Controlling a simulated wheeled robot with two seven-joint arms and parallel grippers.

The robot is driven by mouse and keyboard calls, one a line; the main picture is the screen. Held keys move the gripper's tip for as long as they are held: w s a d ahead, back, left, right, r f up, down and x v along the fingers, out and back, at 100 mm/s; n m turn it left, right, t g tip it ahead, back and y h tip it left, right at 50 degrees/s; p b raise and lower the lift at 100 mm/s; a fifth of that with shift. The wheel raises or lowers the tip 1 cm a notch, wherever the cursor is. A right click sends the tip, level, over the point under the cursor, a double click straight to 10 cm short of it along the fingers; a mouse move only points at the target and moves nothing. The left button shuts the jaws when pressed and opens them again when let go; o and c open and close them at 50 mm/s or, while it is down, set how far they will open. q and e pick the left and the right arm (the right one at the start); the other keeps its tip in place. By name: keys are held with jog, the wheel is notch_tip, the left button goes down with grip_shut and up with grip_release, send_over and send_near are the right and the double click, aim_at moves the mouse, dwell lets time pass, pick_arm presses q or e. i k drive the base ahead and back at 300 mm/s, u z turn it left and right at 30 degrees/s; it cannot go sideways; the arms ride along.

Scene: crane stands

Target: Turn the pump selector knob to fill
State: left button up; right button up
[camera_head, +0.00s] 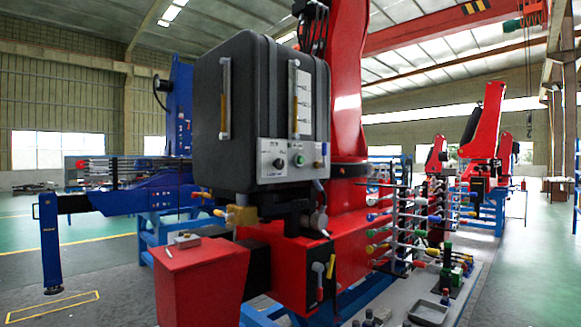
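A dark grey tank (215,110) stands at the centre, mounted against a red crane column. A light grey control panel (292,172) is fixed low on its front right. A round black knob (279,163) sits on the panel's left part, with a green button (300,160) to its right. More small fittings are at the panel's right end. The lettering is too small to read, so I cannot tell which position the black knob points to or confirm it is the pump selector. Neither of my grippers is in view.
A red box (200,282) with a small tray (187,241) on top stands in front, below the tank. A brass-coloured fitting (242,215) hangs under the tank. A rack of levers with coloured handles (400,225) is to the right. Open green floor (535,255) lies far right.

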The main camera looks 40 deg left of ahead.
aim_at(278, 163)
jog(key=u, duration=0.5)
jog(key=i, duration=0.65)
jog(key=u, duration=0.55)
